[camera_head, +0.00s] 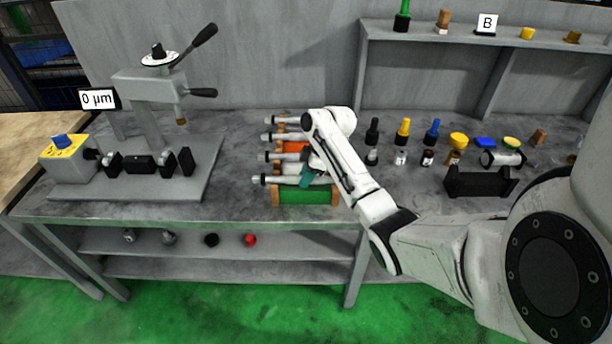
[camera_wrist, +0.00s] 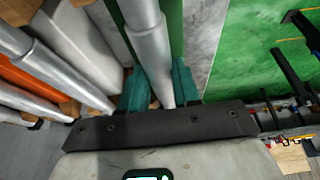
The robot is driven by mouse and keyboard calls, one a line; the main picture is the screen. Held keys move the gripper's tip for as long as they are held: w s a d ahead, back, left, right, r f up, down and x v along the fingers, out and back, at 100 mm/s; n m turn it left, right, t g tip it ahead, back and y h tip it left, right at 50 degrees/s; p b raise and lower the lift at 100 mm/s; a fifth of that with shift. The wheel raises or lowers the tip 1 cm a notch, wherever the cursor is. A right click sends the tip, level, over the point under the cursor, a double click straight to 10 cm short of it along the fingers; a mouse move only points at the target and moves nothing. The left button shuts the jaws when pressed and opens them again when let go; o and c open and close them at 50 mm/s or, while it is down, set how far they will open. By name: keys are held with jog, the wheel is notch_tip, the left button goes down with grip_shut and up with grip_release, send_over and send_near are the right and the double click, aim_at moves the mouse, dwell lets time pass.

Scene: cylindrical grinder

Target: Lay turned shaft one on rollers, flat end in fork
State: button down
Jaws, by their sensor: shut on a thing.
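Several grey turned shafts lie side by side on a wooden rack (camera_head: 276,196) at mid-bench, their ends pointing left. My gripper (camera_head: 308,177) has teal fingers and is at the nearest shaft (camera_head: 285,180). In the wrist view my gripper (camera_wrist: 160,88) is shut on this shaft (camera_wrist: 150,50), with a finger on each side. The shaft is level over the green front of the rack; I cannot tell if it still touches its supports. The measuring stand (camera_head: 150,185) at left bears black support blocks (camera_head: 140,164) and a yellow-topped drive unit (camera_head: 68,165). Rollers and fork are too small to tell apart.
A post with a lever arm (camera_head: 150,90) rises behind the blocks. Bottles (camera_head: 403,140), small parts and a black cradle (camera_head: 480,182) stand at right. A shelf (camera_head: 480,36) runs along the back. Bench between stand and rack is clear.

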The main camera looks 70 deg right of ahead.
jog(key=c, duration=0.8)
grip_release()
jog(key=shift+r, duration=0.1)
jog(key=shift+o, duration=0.3)
jog(key=shift+f, duration=0.2)
jog(key=b+v, duration=0.1)
jog(key=v, duration=1)
jog(key=w+a+f+m, duration=0.1)
jog(key=a+f, duration=0.3)
jog(key=a, duration=0.5)
jog(key=w+a+f+m+g, duration=0.1)
jog(key=a+f, duration=0.3)
jog(key=a, duration=0.5)
jog(key=w+a+f, duration=0.1)
jog(key=a+f, duration=0.3)
jog(key=a, duration=0.4)
jog(key=s+a+f+m+g+h, duration=0.1)
jog(key=s+a, duration=0.4)
jog(key=s, duration=0.3)
jog(key=s+a+f+m+g+h, duration=0.1)
jog(key=s+a+m, duration=0.1)
jog(key=s+a, duration=0.4)
jog(key=s, duration=0.2)
jog(key=shift+s, duration=0.4)
